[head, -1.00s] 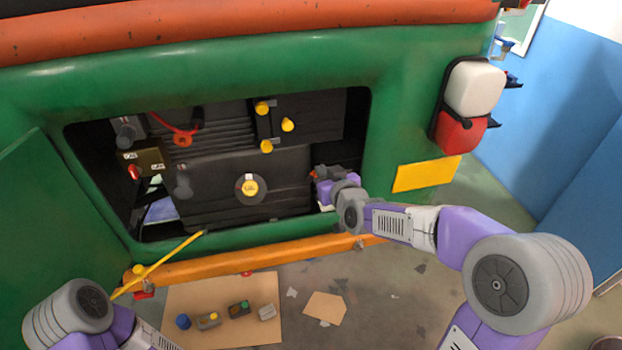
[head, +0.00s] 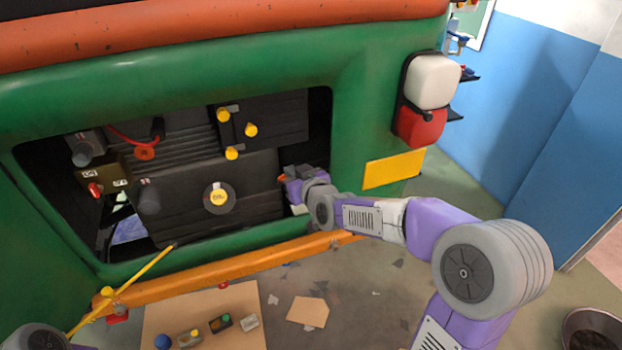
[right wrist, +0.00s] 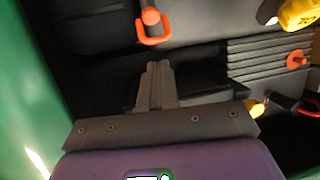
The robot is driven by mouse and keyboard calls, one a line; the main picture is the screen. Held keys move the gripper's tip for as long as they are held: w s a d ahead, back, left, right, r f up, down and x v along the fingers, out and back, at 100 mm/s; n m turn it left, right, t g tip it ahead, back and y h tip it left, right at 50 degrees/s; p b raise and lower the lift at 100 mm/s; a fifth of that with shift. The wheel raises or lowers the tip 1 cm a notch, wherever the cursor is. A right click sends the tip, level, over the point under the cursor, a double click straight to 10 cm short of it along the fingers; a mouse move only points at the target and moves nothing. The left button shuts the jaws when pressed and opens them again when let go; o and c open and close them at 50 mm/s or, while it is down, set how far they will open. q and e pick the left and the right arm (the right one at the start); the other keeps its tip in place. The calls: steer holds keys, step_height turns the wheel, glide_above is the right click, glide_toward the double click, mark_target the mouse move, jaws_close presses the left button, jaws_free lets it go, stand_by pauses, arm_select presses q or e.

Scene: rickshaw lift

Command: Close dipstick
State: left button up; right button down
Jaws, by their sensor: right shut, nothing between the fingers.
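An orange loop handle (right wrist: 152,32), which looks like the dipstick's, shows at the top of the right wrist view, on a dark engine part. In the head view only a small orange bit (head: 282,179) of it seems to show beside my gripper. My right gripper (right wrist: 157,68) is shut and empty, its grey fingertips just below the loop in the wrist picture. They look apart from it, though the depth gap is hard to judge. In the head view this gripper reaches into the right end of the engine bay (head: 250,232). My left gripper is out of view.
The green frame edges the bay. A round yellow cap (head: 218,197) and several yellow knobs (head: 251,130) sit on the engine. A red cable (head: 130,138) with an orange ring (head: 145,153) is at left. A yellow rod (head: 140,271) slants across the lower left. Cardboard with small parts lies below.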

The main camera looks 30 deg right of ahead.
steer(key=r+p+v, duration=0.1)
steer(key=v, duration=1)
steer(key=shift+p, duration=0.35)
steer(key=s+a+f+m+g+y, duration=0.1)
steer(key=a+f+g, duration=0.3)
steer(key=f, duration=0.9)
steer(key=s+a+f+g+y, duration=0.1)
steer(key=a+f+g, duration=0.2)
steer(key=f, duration=1)
steer(key=s+a+f+m+g, duration=0.1)
steer(key=s+a+f+g, duration=0.2)
steer(key=s+f, duration=0.5)
steer(key=s+a+f+m+g+y, duration=0.1)
steer(key=s+a+f+g, duration=0.3)
steer(key=s+f, duration=0.5)
steer(key=shift+a+f+y, duration=0.3)
steer(key=shift+a+f, duration=0.15)
steer(key=shift+a, duration=0.3)
